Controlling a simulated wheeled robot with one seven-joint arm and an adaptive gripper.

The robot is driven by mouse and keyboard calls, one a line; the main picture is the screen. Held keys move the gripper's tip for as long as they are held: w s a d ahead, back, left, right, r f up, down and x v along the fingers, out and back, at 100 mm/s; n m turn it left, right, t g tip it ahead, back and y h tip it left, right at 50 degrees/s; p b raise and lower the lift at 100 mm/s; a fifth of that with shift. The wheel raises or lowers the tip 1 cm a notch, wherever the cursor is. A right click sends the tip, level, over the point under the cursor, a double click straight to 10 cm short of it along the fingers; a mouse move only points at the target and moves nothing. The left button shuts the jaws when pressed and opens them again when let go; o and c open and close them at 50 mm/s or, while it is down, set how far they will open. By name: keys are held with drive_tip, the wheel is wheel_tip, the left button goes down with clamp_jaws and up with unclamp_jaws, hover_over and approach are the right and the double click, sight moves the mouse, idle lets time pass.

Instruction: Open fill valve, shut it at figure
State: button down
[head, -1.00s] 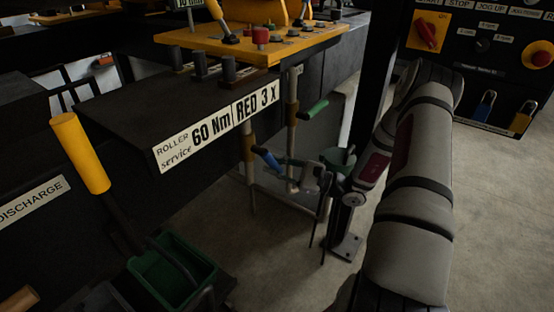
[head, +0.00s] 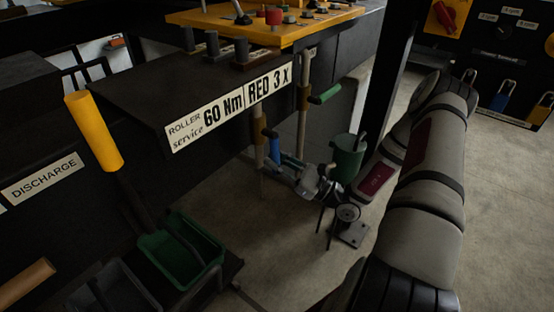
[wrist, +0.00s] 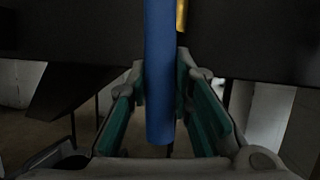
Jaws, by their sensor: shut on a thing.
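In the wrist view the blue handle (wrist: 160,75) runs down between the teal pads of my gripper (wrist: 168,105). A green lever handle (head: 325,94) sticks out to the right from the other pipe (head: 302,110). I cannot tell which handle is the fill valve, and no readable fill figure shows. Where the blue handle joins its pipe is small and dark.
A green cup (head: 348,157) stands right of my gripper, near a dark post (head: 388,75). A yellow-gripped lever (head: 94,132) and green bin (head: 170,257) are at left. Floor is open at right.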

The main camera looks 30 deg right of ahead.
drive_tip(key=shift+f, duration=0.1)
drive_tip(key=c, duration=1.4)
unclamp_jaws()
drive_tip(key=shift+s, duration=0.1)
drive_tip(key=v, duration=1.1)
drive_tip(key=shift+s+d+f, duration=0.1)
drive_tip(key=shift+s+d, duration=0.15)
drive_tip(key=shift+s, duration=0.05)
